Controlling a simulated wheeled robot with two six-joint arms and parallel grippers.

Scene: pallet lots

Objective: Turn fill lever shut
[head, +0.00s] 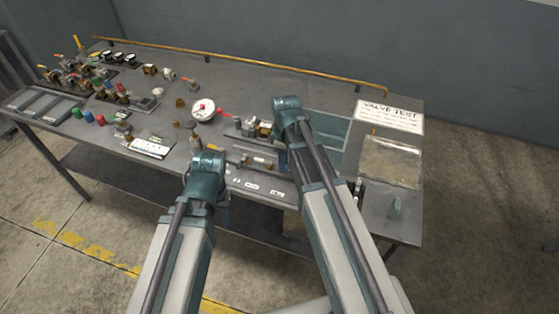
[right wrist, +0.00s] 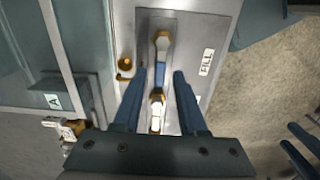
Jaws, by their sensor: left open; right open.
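The fill valve shows in the right wrist view as a brass-ended fitting with a blue lever (right wrist: 161,77) on a grey panel, beside a white FILL label (right wrist: 206,62). My right gripper (right wrist: 159,73) is open, its two blue fingers on either side of the blue lever in that view. Whether they touch it or are still above it, I cannot tell. In the head view, the right gripper (head: 283,160) is largely hidden behind its own arm at the bench front. My left gripper (head: 222,212) is mostly hidden below its wrist, in front of the bench edge.
The bench (head: 240,85) carries a dial gauge (head: 203,108), a clear tank (head: 328,130), a VALVE TEST sign (head: 389,115) and a clear box (head: 391,162). Several valves and fittings crowd the left end. The right wrist view shows a brass fitting (right wrist: 124,65) left of the lever.

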